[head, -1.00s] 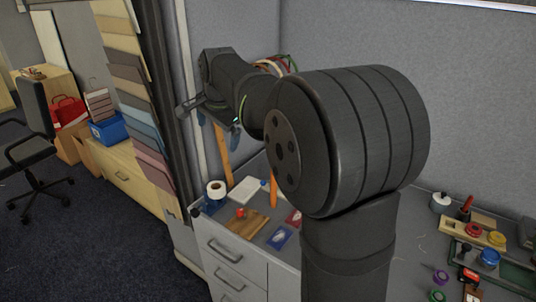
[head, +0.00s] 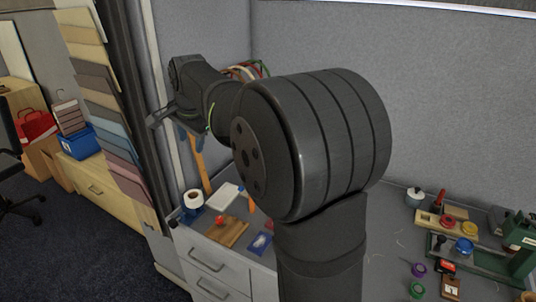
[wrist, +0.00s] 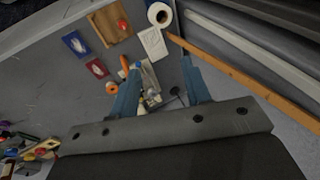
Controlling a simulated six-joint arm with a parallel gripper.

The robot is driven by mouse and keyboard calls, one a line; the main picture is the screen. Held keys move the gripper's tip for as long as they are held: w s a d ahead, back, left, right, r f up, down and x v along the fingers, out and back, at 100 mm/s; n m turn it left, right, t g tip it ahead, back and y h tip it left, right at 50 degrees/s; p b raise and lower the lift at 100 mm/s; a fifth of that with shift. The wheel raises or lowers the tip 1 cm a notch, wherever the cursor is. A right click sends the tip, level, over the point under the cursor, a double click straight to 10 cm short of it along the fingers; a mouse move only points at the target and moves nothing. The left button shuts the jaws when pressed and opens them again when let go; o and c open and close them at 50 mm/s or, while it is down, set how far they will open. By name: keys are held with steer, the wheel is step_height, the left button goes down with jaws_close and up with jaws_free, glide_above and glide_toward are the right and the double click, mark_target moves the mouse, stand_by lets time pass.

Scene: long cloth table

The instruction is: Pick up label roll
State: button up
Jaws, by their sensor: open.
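A white roll, which looks like the label roll (head: 193,199), stands on the grey cabinet top near its left edge, with something blue around its base. In the wrist view the white roll (wrist: 159,15) is at the top, beyond the fingertips and partly cut by the frame edge. My gripper (wrist: 161,68) has two blue fingers spread apart with nothing held between them.
A white pad (head: 224,196) lies beside the roll, with a wooden board (head: 227,231) bearing a red knob in front. A blue card (head: 260,243) lies right of it. A long wooden strip (head: 201,166) leans against the wall. Hanging sample boards (head: 112,125) stand left.

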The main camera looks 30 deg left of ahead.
steer(key=shift+c, duration=0.6)
steer(key=n+g+h, duration=0.2)
steer(key=n+h, duration=0.2)
steer(key=n, duration=1.4)
glide_above(189, 198)
step_height(189, 198, down, 13)
steer(key=f, duration=1.1)
steer(key=shift+s+f, duration=0.15)
steer(key=shift+s, duration=0.15)
steer(key=shift+w+f, duration=0.2)
steer(key=shift+f, duration=2.4)
jaws_close()
